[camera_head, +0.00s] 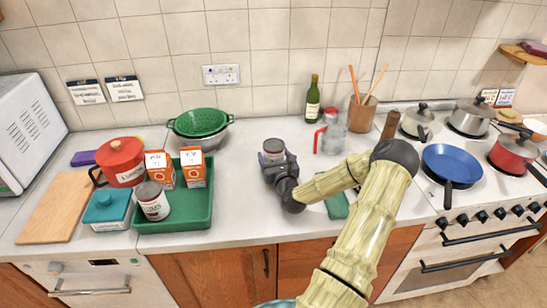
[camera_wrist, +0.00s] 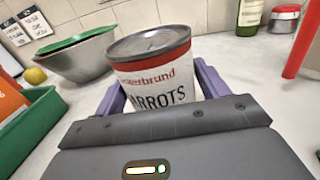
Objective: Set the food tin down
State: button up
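A food tin with a white label reading "carrots", a red band and a grey lid (camera_wrist: 152,65) stands upright between the two purple fingers of my gripper (camera_wrist: 158,100) in the wrist view. The fingers lie close against both its sides. In the head view the same tin (camera_head: 273,148) shows at the end of my gripper (camera_head: 274,160), over the middle of the counter (camera_head: 250,215). The tin's lower part is hidden by my gripper, so I cannot tell whether its base touches the counter.
A green tray (camera_head: 178,222) at left holds another tin (camera_head: 152,201) and two orange cartons (camera_head: 194,168). A green colander in a metal bowl (camera_head: 200,125) stands behind. Counter between tray and gripper is clear.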

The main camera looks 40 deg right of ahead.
jog(key=c, duration=1)
jog(key=shift+w, duration=0.1)
jog(key=shift+r, duration=0.15)
notch_tip(320, 180, up, 10)
jog(key=shift+f, duration=0.1)
